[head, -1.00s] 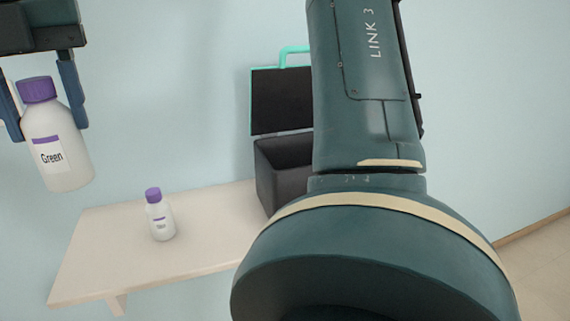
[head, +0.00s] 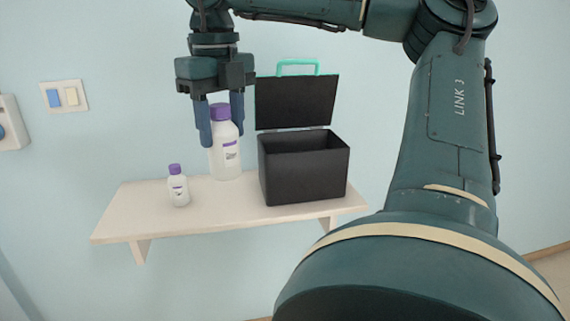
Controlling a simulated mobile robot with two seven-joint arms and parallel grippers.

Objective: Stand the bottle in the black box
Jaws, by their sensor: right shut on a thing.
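My right gripper (head: 221,135) is shut on a white bottle (head: 225,160) with a purple cap and a label. The bottle is upright, in front of the wall and left of the black box; I cannot tell whether its base touches the shelf. The black box (head: 300,178) stands on the right part of the shelf with its lid (head: 296,102) raised at the back and a teal handle on top. Its opening faces up and I see no contents. My left gripper is not in view.
A smaller white bottle (head: 178,190) with a purple cap stands on the left part of the pale wall shelf (head: 235,215). A switch plate (head: 64,97) and a white wall fitting (head: 10,122) are on the wall at left. Bare shelf lies along the front.

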